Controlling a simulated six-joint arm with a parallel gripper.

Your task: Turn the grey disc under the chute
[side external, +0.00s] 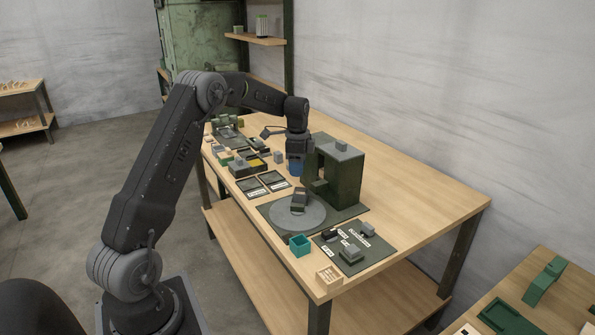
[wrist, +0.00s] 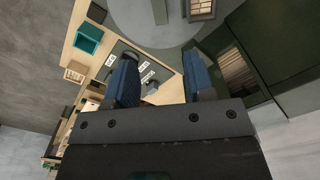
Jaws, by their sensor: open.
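The grey disc (side external: 280,216) lies flat on a dark mat in front of the dark green chute housing (side external: 347,180). A dark block-like piece (side external: 299,198) stands on the disc. In the wrist view the disc (wrist: 128,28) is cut off by the top edge, with a small upright post (wrist: 160,12) and a slatted piece (wrist: 200,9) on it. My gripper (side external: 295,168) is beside the chute housing, above and behind the disc. Its blue fingers (wrist: 163,78) are apart with nothing between them. The disc's far edge is partly hidden.
A teal open box (side external: 300,246) and a small pale crate (side external: 329,278) stand near the table's front edge. A labelled dark mat (side external: 380,252) holds small blocks. Trays with parts (side external: 250,168) lie farther back. The table right of the housing is clear.

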